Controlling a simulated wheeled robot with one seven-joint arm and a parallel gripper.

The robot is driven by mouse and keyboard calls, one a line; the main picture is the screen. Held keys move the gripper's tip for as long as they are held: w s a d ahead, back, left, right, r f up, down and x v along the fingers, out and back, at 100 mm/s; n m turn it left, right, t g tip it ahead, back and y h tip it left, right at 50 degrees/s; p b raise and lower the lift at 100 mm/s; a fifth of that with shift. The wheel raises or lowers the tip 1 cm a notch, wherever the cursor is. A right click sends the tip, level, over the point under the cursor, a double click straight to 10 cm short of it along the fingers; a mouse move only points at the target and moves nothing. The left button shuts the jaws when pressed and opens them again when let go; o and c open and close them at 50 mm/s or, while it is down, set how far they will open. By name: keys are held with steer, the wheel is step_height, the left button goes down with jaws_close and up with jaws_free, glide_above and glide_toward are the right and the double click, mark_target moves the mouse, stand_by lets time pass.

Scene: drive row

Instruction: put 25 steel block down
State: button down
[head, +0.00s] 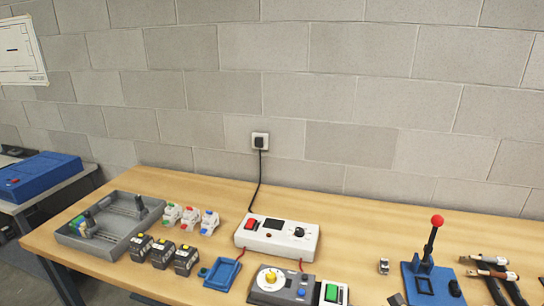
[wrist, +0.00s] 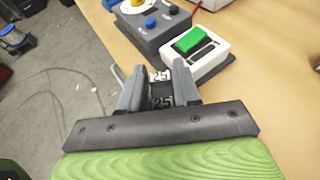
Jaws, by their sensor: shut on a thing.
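The steel block (wrist: 162,95) marked 25 is between the two fingers of my gripper (wrist: 153,80) in the wrist view. The fingers are shut on it, and they hide its sides. The gripper is close to the white box with the green button (wrist: 198,42), near the edge of the wooden bench (wrist: 262,75). I cannot tell whether the block touches the bench.
On the bench (head: 190,185) are a grey tray (head: 85,240), a blue tray (head: 222,274), a white power unit (head: 277,238), a grey dial box (head: 270,285) and a red-knobbed lever press (head: 430,265). Another small metal block (head: 384,266) stands on clear bench.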

steer(key=a+n+g+y, duration=0.1)
steer(key=a, duration=0.1)
steer(key=a+f+n+g+y, duration=0.1)
steer(key=a, duration=0.1)
steer(key=shift+w+a+f, duration=0.15)
steer(key=shift+w+a, duration=0.05)
steer(key=shift+a, duration=0.2)
steer(key=shift+s+d+r, duration=0.1)
steer(key=shift+r, duration=0.15)
